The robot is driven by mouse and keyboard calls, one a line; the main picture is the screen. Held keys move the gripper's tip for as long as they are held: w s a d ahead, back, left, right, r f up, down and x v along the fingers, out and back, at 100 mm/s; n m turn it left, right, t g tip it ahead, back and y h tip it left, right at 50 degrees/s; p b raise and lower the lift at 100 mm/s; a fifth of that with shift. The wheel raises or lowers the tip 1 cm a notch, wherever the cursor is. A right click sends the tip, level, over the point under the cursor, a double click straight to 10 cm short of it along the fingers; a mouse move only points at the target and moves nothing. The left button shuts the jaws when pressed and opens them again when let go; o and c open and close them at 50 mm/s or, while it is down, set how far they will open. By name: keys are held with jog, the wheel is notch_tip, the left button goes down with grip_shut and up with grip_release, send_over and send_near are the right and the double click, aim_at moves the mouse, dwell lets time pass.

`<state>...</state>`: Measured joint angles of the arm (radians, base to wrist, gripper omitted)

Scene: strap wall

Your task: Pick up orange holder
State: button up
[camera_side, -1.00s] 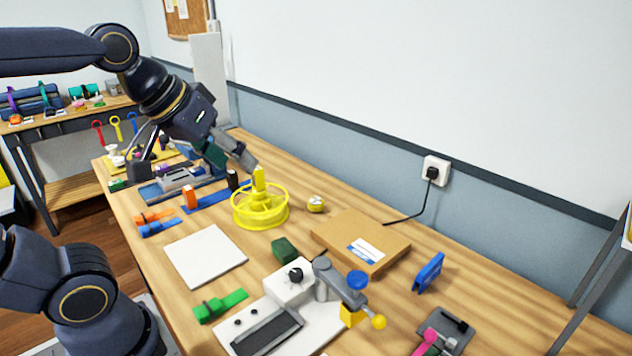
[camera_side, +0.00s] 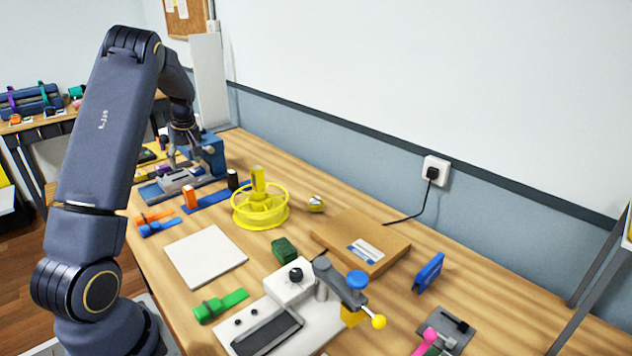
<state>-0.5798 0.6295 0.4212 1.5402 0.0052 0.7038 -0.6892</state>
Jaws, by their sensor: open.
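Two orange things are in view, and I cannot tell which is the holder. An orange strap-like piece (camera_side: 152,216) lies at the table's left edge, beside a blue one. A small upright orange block (camera_side: 189,197) stands at the left end of a blue strip. My gripper (camera_side: 180,161) is open, pointing down above a grey device near the far end of the table. It is apart from both orange things and farther back than they are. Its fingers are small and partly blurred against the clutter behind.
A yellow spool (camera_side: 260,210) stands right of the blue strip (camera_side: 213,200). A white square plate (camera_side: 205,256) lies in front. A blue machine (camera_side: 208,155) stands close right of my gripper. A cardboard box (camera_side: 361,242) and white clamp fixture (camera_side: 290,315) occupy the nearer table.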

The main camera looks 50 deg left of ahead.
aim_at(188, 187)
jog(key=x, duration=1)
jog(key=shift+f, duration=0.2)
jog(key=x, duration=0.5)
jog(key=shift+d+f, duration=0.15)
jog(key=shift+d, duration=0.1)
jog(key=shift+c, duration=0.3)
grip_shut()
